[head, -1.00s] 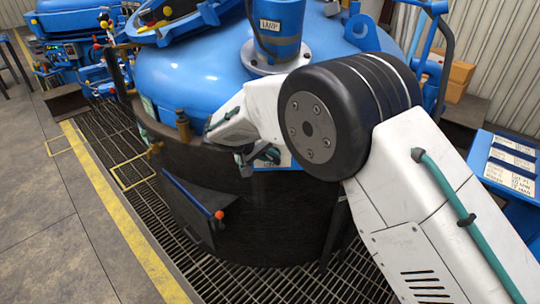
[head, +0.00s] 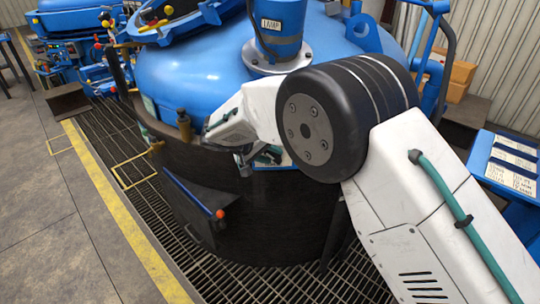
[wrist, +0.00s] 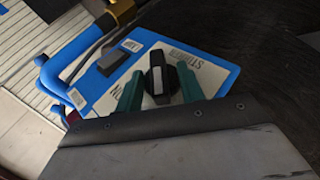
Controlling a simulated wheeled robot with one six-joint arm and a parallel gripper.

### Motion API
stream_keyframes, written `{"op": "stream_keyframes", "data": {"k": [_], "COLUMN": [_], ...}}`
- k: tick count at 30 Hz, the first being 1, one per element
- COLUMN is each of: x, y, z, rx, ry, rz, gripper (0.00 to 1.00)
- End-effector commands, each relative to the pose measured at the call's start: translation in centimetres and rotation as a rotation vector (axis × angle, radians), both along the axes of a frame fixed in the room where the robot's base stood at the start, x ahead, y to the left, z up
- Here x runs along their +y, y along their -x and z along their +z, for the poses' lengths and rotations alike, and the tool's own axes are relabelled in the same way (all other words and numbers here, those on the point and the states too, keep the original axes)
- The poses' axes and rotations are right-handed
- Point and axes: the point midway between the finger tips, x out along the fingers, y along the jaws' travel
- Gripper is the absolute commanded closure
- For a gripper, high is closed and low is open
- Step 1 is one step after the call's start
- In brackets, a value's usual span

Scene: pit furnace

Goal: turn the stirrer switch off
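The stirrer switch (wrist: 160,78) is a black knob with a pale bar on its face. It sits on a white and blue plate (wrist: 205,68) that reads "STIRRER" upside down in the wrist view. My gripper (wrist: 159,88) is open, with one teal finger on each side of the knob. Gaps show between the fingers and the knob, so it does not look gripped. In the head view my gripper (head: 258,157) is at the side of the blue-topped furnace (head: 190,75), mostly hidden by my arm, and the knob is hidden there.
A blue pipe (wrist: 75,45) runs beside the plate. A blue panel with labels (head: 505,165) stands at the right.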

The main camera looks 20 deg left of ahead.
Motion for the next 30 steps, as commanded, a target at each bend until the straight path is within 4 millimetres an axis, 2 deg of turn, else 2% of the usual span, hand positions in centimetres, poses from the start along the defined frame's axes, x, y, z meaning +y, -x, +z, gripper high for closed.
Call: {"op": "stream_keyframes", "data": {"k": [9, 13, 30], "x": [2.5, 3.2, 3.4], "y": [3.2, 4.2, 4.6], "z": [3.4, 4.3, 4.7], "rx": [-0.001, -0.001, 0.000], "ry": [-0.002, -0.001, 0.000], "rz": [0.003, 0.003, 0.001], "gripper": [0.62, 0.62, 0.62]}}
